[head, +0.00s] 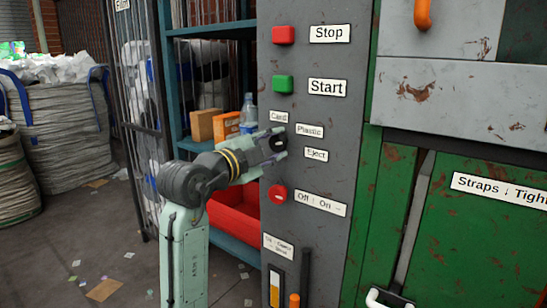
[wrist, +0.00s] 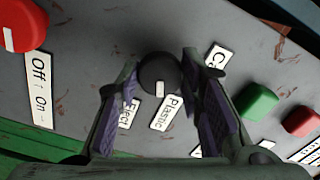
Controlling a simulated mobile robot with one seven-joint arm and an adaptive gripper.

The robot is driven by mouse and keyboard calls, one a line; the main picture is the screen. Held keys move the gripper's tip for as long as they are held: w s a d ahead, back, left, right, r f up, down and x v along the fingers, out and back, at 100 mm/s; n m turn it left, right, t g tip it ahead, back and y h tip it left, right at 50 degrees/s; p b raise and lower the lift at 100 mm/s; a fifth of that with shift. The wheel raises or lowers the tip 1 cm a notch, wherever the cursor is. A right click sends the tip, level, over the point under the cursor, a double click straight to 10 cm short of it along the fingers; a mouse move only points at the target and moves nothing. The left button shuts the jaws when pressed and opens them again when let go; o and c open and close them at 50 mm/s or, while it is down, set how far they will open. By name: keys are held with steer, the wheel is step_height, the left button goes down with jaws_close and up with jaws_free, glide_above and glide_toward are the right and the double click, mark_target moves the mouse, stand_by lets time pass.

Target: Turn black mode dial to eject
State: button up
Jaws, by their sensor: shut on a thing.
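The black mode dial (head: 279,143) sits on the grey control panel, left of the Plastic (head: 310,131) and Eject (head: 316,155) labels and below the Card label (head: 279,117). My gripper (head: 276,146) reaches it from the left and partly hides it. In the wrist view the dial (wrist: 158,68) is between my two fingertips, and my gripper (wrist: 160,75) is shut on it. The dial's white mark (wrist: 160,89) points down in that view, nearer the Plastic label (wrist: 166,112) than the Eject label (wrist: 128,114).
A red Stop button (head: 283,35) and green Start button (head: 283,84) are above the dial. A red Off/On knob (head: 278,194) is below it. A shelf with boxes (head: 207,125), a bottle (head: 249,113) and a red bin (head: 234,216) stands behind my arm.

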steer(key=m+b, duration=0.3)
steer(key=m, duration=0.3)
steer(key=shift+m, duration=0.3)
stand_by(0.4)
steer(key=o, duration=1.2)
steer(key=shift+c, duration=0.2)
steer(key=v, duration=1.2)
